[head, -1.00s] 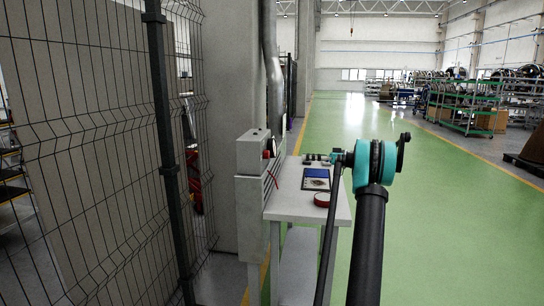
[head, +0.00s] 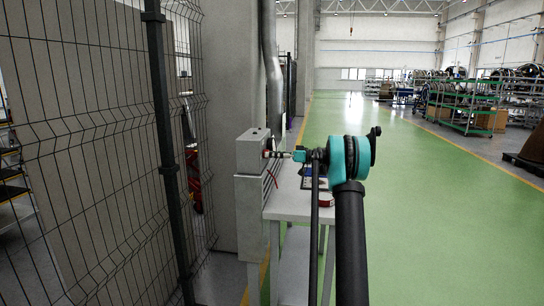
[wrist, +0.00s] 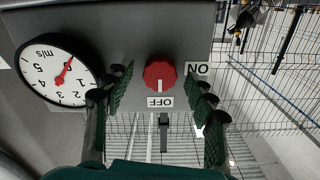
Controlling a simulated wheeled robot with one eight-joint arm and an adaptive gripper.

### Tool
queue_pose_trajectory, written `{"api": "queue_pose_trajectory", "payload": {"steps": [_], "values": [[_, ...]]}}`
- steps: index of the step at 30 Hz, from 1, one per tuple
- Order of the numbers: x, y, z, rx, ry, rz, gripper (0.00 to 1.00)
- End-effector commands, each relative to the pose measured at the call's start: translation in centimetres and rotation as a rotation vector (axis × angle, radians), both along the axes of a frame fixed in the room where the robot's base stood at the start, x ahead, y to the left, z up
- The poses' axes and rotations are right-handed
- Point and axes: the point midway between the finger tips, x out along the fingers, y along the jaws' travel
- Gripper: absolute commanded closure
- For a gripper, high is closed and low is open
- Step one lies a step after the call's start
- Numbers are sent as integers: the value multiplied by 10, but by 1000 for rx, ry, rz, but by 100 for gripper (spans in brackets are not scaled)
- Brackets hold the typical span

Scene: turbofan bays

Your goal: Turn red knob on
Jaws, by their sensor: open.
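The red knob (wrist: 160,75) is on the face of a grey control box (wrist: 115,22), seen upside down in the wrist view. Its white mark points at the OFF label (wrist: 160,102); the ON label (wrist: 197,69) is to the right. My gripper (wrist: 158,86) is open, with one finger on each side of the knob. Gaps show between the fingers and the knob; I cannot tell how deep the fingertips reach. In the head view my gripper (head: 277,154) is right at the front of the box (head: 250,150) and mostly covers the knob.
A white-faced gauge (wrist: 57,70) is beside the knob in the wrist view. A light table (head: 290,207) stands under my arm. A wire fence (head: 90,150) rises on the left. Open green floor (head: 430,220) lies to the right.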

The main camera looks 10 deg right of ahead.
Motion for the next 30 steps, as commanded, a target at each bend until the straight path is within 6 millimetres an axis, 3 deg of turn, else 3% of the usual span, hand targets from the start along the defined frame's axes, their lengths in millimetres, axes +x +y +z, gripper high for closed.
{"api": "queue_pose_trajectory", "payload": {"steps": [8,21,30], "values": [[1,1,0,0,0,-1,44],[1,1,0,0,0,-1,94],[1,1,0,13,40,-1,94]]}}
